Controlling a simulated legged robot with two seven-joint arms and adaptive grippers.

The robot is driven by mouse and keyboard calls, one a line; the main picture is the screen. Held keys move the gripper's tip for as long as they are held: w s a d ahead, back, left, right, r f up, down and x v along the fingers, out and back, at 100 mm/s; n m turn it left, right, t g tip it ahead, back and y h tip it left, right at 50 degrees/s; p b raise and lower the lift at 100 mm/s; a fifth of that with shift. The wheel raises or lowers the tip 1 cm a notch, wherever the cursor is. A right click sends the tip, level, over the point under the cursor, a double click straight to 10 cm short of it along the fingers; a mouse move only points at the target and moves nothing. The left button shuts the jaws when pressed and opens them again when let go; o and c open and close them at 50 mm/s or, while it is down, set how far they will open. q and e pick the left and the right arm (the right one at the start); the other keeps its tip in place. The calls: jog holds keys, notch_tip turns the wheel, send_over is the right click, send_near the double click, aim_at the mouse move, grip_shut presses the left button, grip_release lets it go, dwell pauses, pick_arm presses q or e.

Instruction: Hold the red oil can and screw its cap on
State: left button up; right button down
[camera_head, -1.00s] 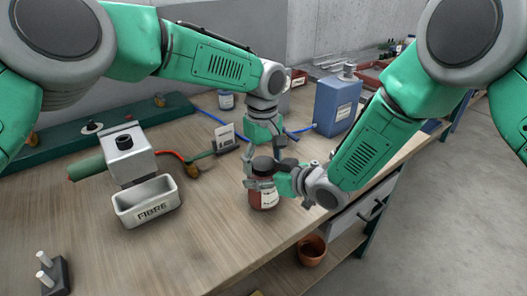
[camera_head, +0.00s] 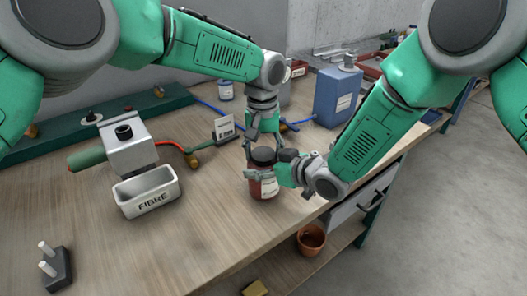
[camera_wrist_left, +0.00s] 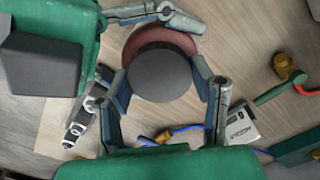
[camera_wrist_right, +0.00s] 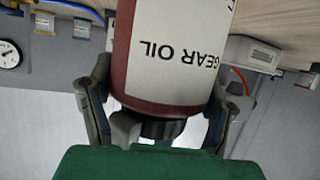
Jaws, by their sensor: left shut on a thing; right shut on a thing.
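The red oil can (camera_head: 264,187) stands upright near the table's front edge. Its white label reads GEAR OIL, upside down in the right wrist view (camera_wrist_right: 178,50). My right gripper (camera_head: 262,174) is shut around the can's body from the right. The dark round cap (camera_wrist_left: 160,74) sits at the can's top, touching it or almost so; how far it is threaded cannot be told. My left gripper (camera_head: 262,146) points down from above and is shut on the cap, one finger on each side. The cap's ridged side shows in the right wrist view (camera_wrist_right: 160,129).
A white FIBRE tray (camera_head: 134,207) and grey device stand at the left. A blue jug (camera_head: 335,98) stands behind. A small label holder (camera_head: 224,130) and hoses lie near the left gripper. A pot (camera_head: 311,240) sits on the lower shelf.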

pick_arm(q)
jog(key=m, duration=0.6)
jog(key=shift+w+m, duration=0.1)
jog(key=shift+m, duration=0.2)
jog(key=m, duration=0.8)
jog(key=shift+w, duration=0.1)
pick_arm(e)
jog(key=shift+s+a, duration=0.1)
pick_arm(q)
jog(key=m, duration=0.5)
jog(key=o, duration=1.1)
jog(key=shift+w, duration=0.1)
pick_arm(e)
jog(key=shift+f, duration=0.1)
pick_arm(q)
jog(key=shift+o, duration=0.8)
jog(key=shift+s, duration=0.2)
